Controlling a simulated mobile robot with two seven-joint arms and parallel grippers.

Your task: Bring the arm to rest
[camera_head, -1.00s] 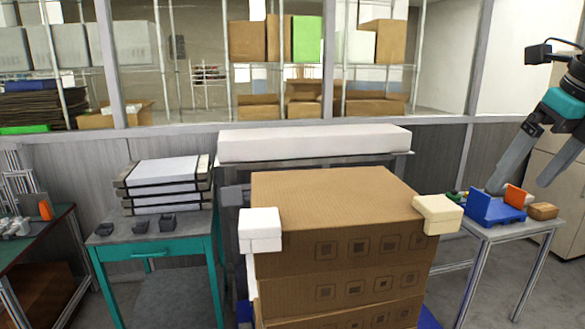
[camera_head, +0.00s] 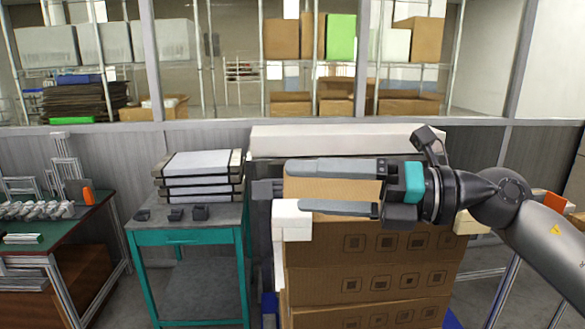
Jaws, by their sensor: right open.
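My right gripper (camera_head: 318,188) reaches in from the right, its two long grey fingers pointing left. The fingers are apart with nothing between them, so it is open and empty. In the picture it lies in front of the top of the stacked cardboard boxes (camera_head: 370,270). I cannot tell its height above them. The gripper and arm hide part of the box top and most of the small table at the right. My left gripper is not in view.
A white block (camera_head: 292,220) sits at the boxes' left corner and a cream block (camera_head: 470,224) at the right. A long white package (camera_head: 345,140) lies behind. A teal table (camera_head: 190,236) with stacked trays (camera_head: 200,175) stands left. A green-topped bench (camera_head: 60,234) is at far left.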

